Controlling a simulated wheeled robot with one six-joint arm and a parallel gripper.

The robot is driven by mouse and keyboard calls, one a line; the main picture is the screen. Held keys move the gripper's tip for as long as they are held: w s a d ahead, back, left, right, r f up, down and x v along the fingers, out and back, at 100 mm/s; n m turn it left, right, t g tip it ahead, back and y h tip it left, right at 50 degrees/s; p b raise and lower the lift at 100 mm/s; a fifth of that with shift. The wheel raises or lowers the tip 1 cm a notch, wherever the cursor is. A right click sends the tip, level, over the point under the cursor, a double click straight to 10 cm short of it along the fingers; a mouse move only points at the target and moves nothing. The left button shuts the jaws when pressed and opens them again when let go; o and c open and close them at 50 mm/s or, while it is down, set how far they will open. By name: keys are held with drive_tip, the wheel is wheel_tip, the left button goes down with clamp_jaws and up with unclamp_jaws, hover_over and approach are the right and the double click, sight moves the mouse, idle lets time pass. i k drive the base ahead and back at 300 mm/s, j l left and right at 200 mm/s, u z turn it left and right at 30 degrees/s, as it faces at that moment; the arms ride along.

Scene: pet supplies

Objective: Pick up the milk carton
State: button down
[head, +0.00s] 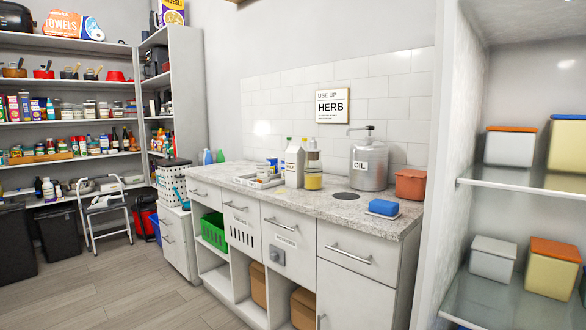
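A white carton-shaped container (294,165) with a yellow-green cap stands upright on the speckled counter (345,206). Dark lettering shows on its front, and it looks like the milk carton. A yellow tub (313,181) and a bottle with a pale body stand close to its right and partly overlap in the picture. Small tins or jars stand close to its left. My gripper is not in view.
On the counter are a white tray (258,182), a large metal oil can (369,167), an orange box (410,184) and a blue block (383,208). A white wall with glass shelves (515,183) stands near on the right. The wooden floor (110,275) is clear.

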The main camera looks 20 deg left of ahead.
sight(295, 155)
drive_tip(key=i+j, duration=0.2)
drive_tip(key=i, duration=0.25)
drive_tip(key=i+j+u, duration=0.1)
drive_tip(key=i+j, duration=0.15)
drive_tip(key=i, duration=0.2)
drive_tip(key=i+j, duration=0.15)
drive_tip(key=i, duration=0.3)
drive_tip(key=i+j, duration=0.2)
drive_tip(key=i, duration=0.25)
drive_tip(key=u, duration=0.05)
